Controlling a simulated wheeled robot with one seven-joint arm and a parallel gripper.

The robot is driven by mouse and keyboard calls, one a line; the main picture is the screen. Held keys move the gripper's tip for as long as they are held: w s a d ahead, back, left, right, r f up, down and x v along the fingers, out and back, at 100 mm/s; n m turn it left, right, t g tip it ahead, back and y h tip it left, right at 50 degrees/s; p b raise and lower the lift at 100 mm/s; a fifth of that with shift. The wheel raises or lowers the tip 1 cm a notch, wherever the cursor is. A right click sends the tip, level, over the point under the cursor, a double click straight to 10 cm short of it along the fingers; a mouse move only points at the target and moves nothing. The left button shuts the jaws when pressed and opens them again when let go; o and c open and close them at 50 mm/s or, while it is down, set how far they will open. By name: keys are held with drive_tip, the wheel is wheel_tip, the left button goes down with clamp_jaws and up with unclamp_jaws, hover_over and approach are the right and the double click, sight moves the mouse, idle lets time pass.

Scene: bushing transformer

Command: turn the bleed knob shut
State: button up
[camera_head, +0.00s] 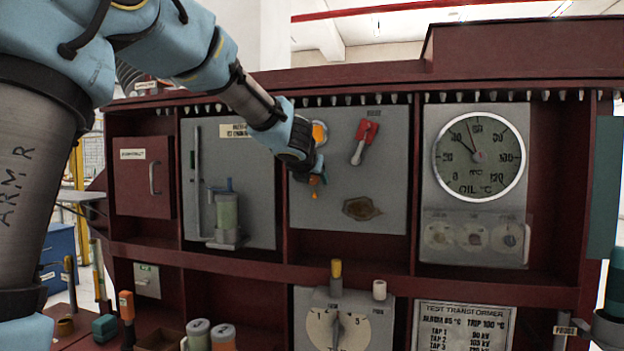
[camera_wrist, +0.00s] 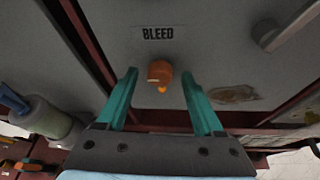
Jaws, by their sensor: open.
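The bleed knob (camera_wrist: 159,72) is orange and sits on a grey panel under a label (camera_wrist: 158,33) reading BLEED. A small orange tip points down from the knob toward my gripper in the wrist view. My gripper (camera_wrist: 160,88) is open, with one teal finger on each side below the knob and clear gaps to it. In the head view my gripper (camera_head: 314,182) is in front of the grey panel (camera_head: 335,215), and orange shows at its tip. The wrist of my arm partly covers the panel's left part there, so the knob's exact pose is hard to tell.
A red-handled lever (camera_head: 364,141) and a brown stain or plate (camera_head: 362,208) are on the same panel. A round oil gauge (camera_head: 479,156) is to the right. A green cylinder (camera_head: 227,214) stands on the panel to the left. A shelf edge runs below.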

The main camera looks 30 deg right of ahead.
drive_tip(key=shift+w+d+f, duration=0.1)
drive_tip(key=shift+w+d, duration=0.05)
clamp_jaws()
idle(0.5)
